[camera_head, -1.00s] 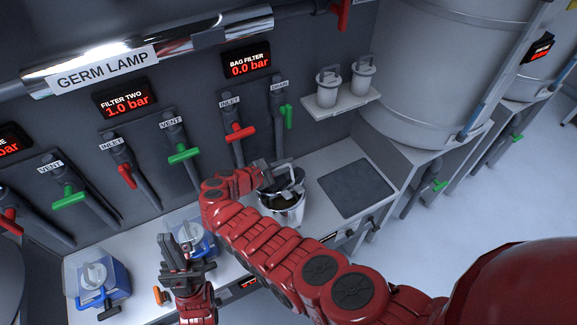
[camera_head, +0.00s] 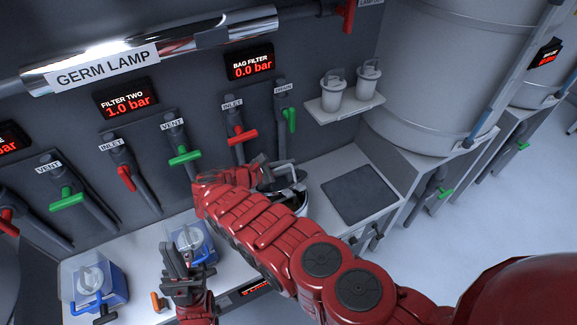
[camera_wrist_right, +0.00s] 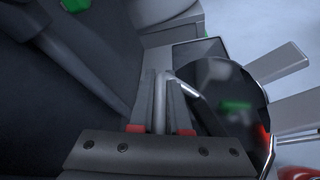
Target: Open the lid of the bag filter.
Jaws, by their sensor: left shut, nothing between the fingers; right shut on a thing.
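The bag filter (camera_head: 301,207) is a light metal pot on the counter below the BAG FILTER display, partly hidden by my right arm. A dark round area and a pale bent handle (camera_head: 286,168) show at its top. My right gripper (camera_head: 268,174) is at this handle. In the right wrist view, my right gripper (camera_wrist_right: 160,117) is shut on a thin metal bar of the handle, beside a glossy dark disc (camera_wrist_right: 232,92). I cannot tell exactly how far the lid is tilted. My left gripper (camera_head: 176,258) is shut and empty, further left above the counter.
The bag filter display (camera_head: 250,64) reads 0.0 bar. The red inlet valve (camera_head: 238,133) and a green valve (camera_head: 290,119) are on the wall behind. Blue-based filter units (camera_head: 95,283) stand left. A dark plate (camera_head: 358,193) lies right of the pot.

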